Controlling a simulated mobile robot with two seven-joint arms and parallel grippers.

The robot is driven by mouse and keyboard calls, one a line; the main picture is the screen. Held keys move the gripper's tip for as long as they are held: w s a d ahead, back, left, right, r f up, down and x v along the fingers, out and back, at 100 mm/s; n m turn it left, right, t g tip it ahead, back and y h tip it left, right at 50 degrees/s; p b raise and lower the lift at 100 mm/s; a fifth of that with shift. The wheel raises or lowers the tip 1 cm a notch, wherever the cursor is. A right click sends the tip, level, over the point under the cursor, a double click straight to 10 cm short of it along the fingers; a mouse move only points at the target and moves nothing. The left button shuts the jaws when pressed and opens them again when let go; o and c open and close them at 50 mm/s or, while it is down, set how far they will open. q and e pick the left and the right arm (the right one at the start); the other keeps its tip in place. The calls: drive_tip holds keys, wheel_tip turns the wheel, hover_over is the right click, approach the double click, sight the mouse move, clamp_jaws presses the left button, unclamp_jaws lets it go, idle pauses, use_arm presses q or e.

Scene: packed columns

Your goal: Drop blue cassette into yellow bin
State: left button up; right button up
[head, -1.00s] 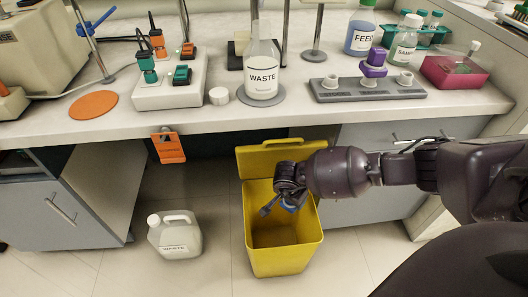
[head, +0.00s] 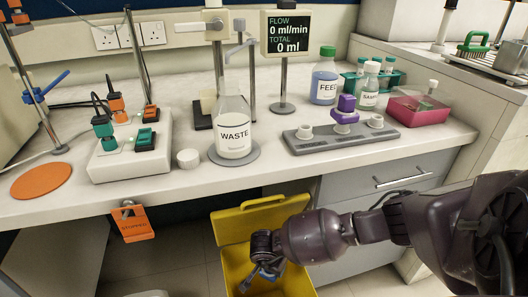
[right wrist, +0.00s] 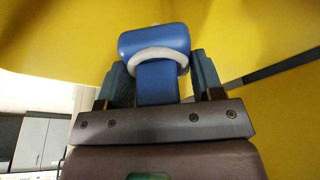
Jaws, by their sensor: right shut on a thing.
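The yellow bin (head: 298,281) stands on the floor in front of the bench, its lid (head: 262,219) raised at the back. My right gripper (head: 264,277) is over the bin's opening. In the right wrist view it is shut on the blue cassette (right wrist: 155,41), which has a white ring around it and sits between the two fingers. Yellow walls fill much of the background there. In the head view the cassette is small and mostly hidden by the gripper. My left gripper is not in view.
The bench (head: 300,172) overhangs behind the bin. On it are a WASTE bottle (head: 233,135), a grey rack (head: 340,137) with a purple cassette (head: 345,110), a FEED bottle (head: 323,82) and a pink tray (head: 418,110).

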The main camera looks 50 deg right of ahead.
drive_tip(key=o, duration=1.4)
drive_tip(key=shift+c, duration=0.2)
drive_tip(key=shift+w+a+r, duration=0.1)
drive_tip(key=shift+r, duration=0.4)
use_arm(q)
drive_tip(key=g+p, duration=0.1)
drive_tip(key=p, duration=0.3)
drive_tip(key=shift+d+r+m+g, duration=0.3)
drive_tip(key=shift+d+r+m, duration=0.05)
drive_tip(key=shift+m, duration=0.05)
use_arm(e)
drive_tip(key=v, duration=0.9)
drive_tip(key=shift+r, duration=0.4)
